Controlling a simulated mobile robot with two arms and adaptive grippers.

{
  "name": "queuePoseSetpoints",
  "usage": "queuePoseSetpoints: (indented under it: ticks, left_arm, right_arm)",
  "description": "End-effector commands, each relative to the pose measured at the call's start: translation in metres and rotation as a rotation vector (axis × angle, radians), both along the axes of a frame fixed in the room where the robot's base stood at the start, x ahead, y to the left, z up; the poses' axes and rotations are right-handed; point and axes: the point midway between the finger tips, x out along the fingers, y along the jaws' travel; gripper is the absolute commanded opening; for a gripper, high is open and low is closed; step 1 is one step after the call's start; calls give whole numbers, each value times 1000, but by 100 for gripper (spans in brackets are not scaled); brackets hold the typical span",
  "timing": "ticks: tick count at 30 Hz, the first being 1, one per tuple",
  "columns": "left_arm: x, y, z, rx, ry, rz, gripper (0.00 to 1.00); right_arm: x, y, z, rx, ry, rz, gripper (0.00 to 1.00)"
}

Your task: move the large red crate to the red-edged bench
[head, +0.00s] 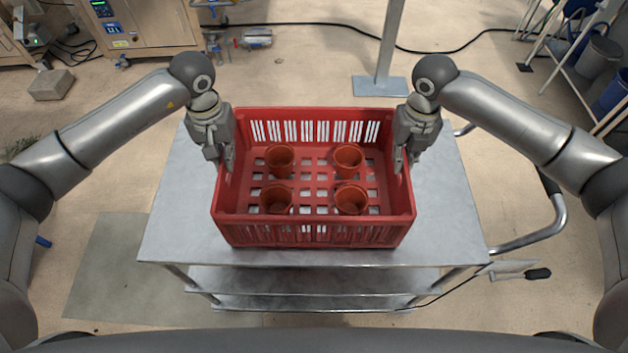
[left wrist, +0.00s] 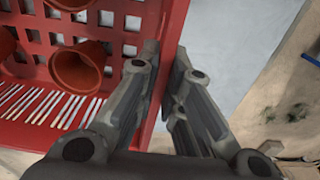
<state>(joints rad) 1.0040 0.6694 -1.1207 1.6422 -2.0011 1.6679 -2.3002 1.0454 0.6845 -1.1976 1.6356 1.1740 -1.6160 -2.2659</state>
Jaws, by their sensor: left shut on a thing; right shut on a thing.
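The large red crate (head: 312,234) sits on a grey metal cart top (head: 178,225) in the head view. Several terracotta pots (head: 280,160) stand inside it. My left gripper (head: 229,165) is shut on the crate's left wall. In the left wrist view its fingers (left wrist: 160,95) straddle the red wall (left wrist: 172,22), with a pot (left wrist: 80,68) just inside. My right gripper (head: 401,165) is shut on the crate's right wall. Its fingertips are partly hidden. The red-edged bench cannot be made out in these views.
The cart has lower shelves (head: 300,282) and a tube handle (head: 535,232) at the right. A metal post on a base plate (head: 380,86) stands behind it. A cable crosses the floor at the back. A wooden cabinet (head: 140,28) stands back left, and a rack with buckets (head: 598,55) back right.

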Motion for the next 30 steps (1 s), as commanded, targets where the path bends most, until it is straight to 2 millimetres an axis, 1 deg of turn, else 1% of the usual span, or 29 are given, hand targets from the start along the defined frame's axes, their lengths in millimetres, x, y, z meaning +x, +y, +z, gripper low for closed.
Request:
queuePoseSetpoints:
  ticks: [20,26,30]
  left_arm:
    - [1,0,3,-1,-3,0,0]
    - [1,0,10,-1,-3,0,0]
    - [1,0,20,-1,-3,0,0]
  right_arm:
    - [1,0,3,1,-3,0,0]
    - [1,0,10,1,-3,0,0]
    - [1,0,20,1,-3,0,0]
